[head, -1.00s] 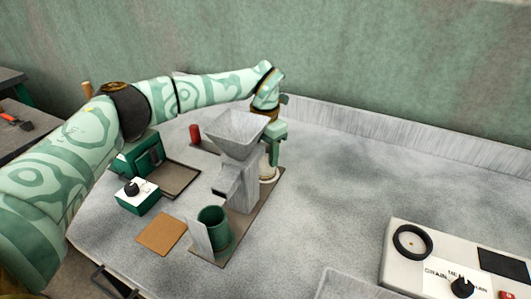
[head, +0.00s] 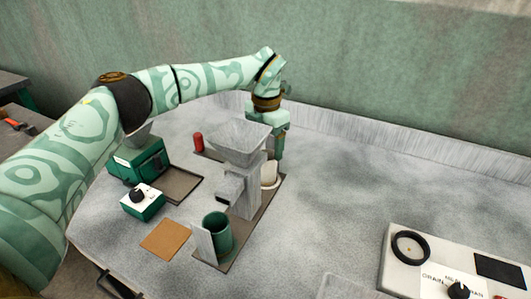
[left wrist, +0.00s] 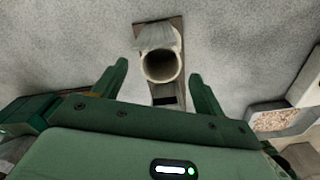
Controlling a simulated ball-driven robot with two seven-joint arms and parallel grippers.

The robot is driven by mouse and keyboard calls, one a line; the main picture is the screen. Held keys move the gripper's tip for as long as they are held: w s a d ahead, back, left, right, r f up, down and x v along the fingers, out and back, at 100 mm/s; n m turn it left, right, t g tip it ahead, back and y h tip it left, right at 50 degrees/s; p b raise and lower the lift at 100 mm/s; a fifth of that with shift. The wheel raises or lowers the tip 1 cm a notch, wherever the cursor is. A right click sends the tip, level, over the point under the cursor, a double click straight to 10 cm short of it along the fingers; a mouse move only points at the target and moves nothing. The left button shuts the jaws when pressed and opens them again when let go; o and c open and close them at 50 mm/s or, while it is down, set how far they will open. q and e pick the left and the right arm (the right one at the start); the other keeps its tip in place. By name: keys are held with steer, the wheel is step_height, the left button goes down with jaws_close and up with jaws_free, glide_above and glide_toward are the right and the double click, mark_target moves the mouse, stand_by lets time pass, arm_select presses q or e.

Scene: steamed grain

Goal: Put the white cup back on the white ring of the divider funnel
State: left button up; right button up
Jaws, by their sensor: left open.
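The white cup (head: 269,173) stands low on the brown base strip (head: 226,262), close behind the right side of the grey divider funnel (head: 240,140). In the left wrist view the cup (left wrist: 160,66) shows its round open mouth between the fingers, with nothing gripping it. My left gripper (head: 280,156) points down above and just behind the cup; its fingers (left wrist: 160,82) are wide apart, one to each side. The white ring cannot be clearly told from the cup's lower edge. My right gripper is out of view.
A red cylinder (head: 198,142) stands left of the funnel. A green cup (head: 218,234) stands in front of it. Green machines (head: 139,160), a small knob box (head: 143,202) and a tan mat (head: 163,240) lie left. A control panel (head: 418,272) is front right. The table's right middle is clear.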

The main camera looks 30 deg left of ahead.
arm_select(q)
step_height(320, 180, up, 7)
steer(key=p, duration=0.1)
steer(key=shift+p, duration=0.3)
